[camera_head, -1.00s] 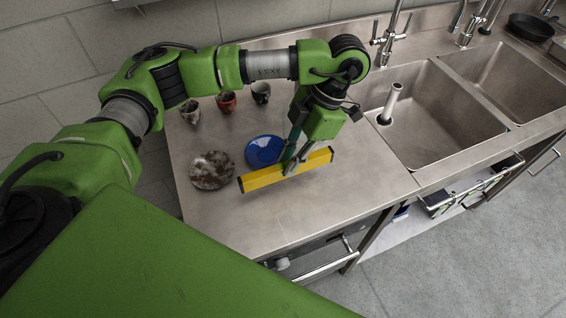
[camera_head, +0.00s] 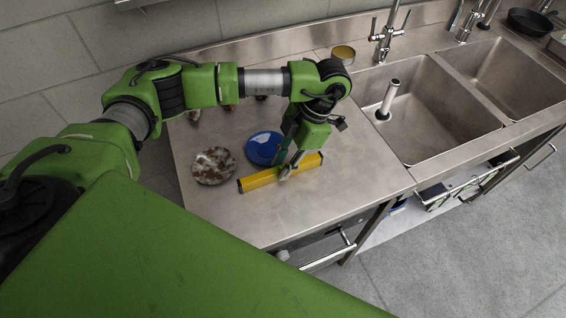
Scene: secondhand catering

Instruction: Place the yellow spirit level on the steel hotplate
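The yellow spirit level (camera_head: 258,180) is a long yellow bar with dark ends, lying level over the bare steel top (camera_head: 240,222) left of the sinks. This flat steel top is the only surface that could be the hotplate; I see no separate plate. My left gripper (camera_head: 287,173) points down, its fingers closed about the middle of the level. The level is at or just above the steel; I cannot tell whether it touches. My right gripper is not in view.
A blue plate (camera_head: 261,147) lies just behind the level, and a mottled brown-white plate (camera_head: 213,166) to its left. Cups behind are mostly hidden by my arm. A yellow-topped round tin (camera_head: 343,53) stands at the back. Sinks (camera_head: 430,115) lie right; the steel in front is clear.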

